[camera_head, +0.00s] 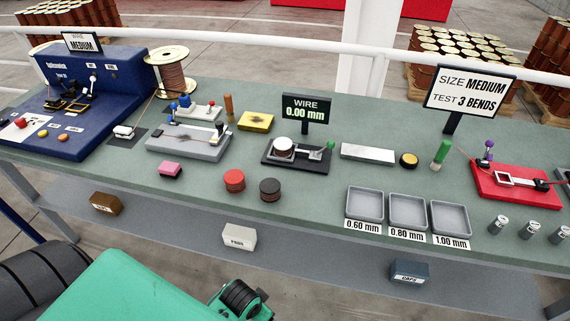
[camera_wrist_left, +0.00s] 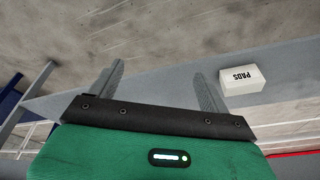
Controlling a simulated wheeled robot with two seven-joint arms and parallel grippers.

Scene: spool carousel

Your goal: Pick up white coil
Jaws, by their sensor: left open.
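The left gripper's fingers cannot be made out in the head view. My right gripper is in neither view.
A red coil (camera_head: 234,181) and a black coil (camera_head: 270,190) stand in front of the stand. Grey trays (camera_head: 364,204) lie to the right. The PADS box (camera_head: 239,237) is on the lower shelf (camera_head: 330,266). The table's front edge lies between my arm and the coils.

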